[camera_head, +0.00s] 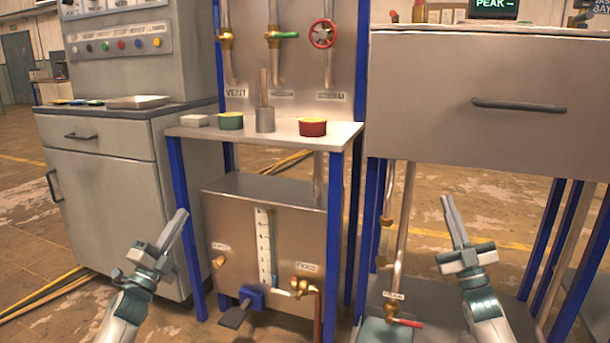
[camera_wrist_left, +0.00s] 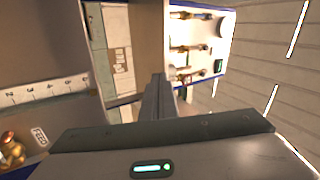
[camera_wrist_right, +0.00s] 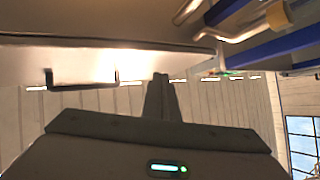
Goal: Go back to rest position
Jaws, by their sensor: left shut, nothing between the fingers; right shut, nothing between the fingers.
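My left gripper (camera_head: 176,224) is at the lower left in the head view, in front of the grey cabinet and the blue-legged stand. Its fingers are together with nothing between them, and they also show shut in the left wrist view (camera_wrist_left: 158,90). My right gripper (camera_head: 448,208) is at the lower right in the head view, below the large steel drawer box. Its fingers are together and empty, also in the right wrist view (camera_wrist_right: 160,90). Both grippers point upward and appear apart from the furniture.
A small steel shelf (camera_head: 265,131) holds a green tin (camera_head: 230,121), a red tin (camera_head: 312,128) and a grey cup (camera_head: 265,119). Below is a steel tank (camera_head: 240,235) with a gauge and blue pedal (camera_head: 243,306). The grey cabinet (camera_head: 105,170) stands left, the steel drawer box (camera_head: 490,100) right.

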